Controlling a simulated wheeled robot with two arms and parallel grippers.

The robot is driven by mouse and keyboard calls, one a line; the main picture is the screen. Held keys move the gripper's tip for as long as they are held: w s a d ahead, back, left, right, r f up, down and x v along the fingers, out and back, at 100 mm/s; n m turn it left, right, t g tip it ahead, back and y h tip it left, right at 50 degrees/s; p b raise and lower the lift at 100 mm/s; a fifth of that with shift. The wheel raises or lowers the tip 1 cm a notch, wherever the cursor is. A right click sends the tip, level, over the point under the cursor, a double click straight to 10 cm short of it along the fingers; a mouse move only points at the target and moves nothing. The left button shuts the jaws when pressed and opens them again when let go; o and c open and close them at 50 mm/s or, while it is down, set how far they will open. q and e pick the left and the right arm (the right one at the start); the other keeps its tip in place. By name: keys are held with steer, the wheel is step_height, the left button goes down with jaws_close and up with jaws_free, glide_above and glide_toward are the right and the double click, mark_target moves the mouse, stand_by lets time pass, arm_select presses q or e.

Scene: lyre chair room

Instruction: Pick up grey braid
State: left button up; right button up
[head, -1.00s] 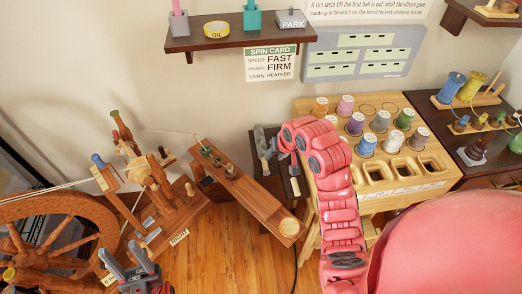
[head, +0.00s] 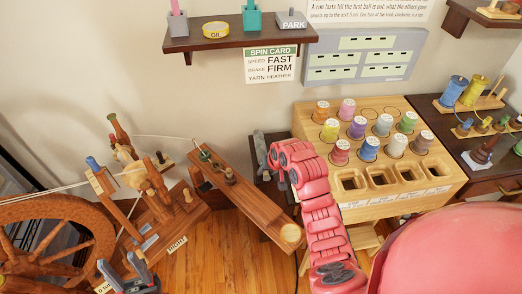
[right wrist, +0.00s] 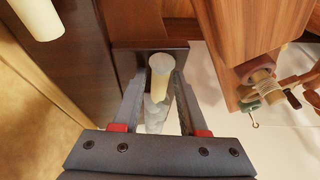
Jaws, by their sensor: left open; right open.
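In the right wrist view, a pale knobbly grey roll, seemingly the grey braid (right wrist: 156,112), lies between the fingers of my right gripper (right wrist: 158,80). A cream rounded peg or end (right wrist: 160,72) shows at its far end. The fingers are open on either side of it; I cannot tell whether they touch it. In the head view, a grey piece (head: 260,146) shows at the dark stand beside my pink right arm, which hides most of that spot and the right gripper. My left gripper (head: 120,266) is open and empty at the bottom left, near the spinning wheel.
The spinning wheel (head: 60,215) stands at left. A wooden plank (head: 250,198) with a round pale end lies beside the right arm. A wooden rack (head: 400,195) with several coloured spools stands to the right. A dark shelf (head: 240,36) is on the wall above.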

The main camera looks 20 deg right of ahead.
jaws_close()
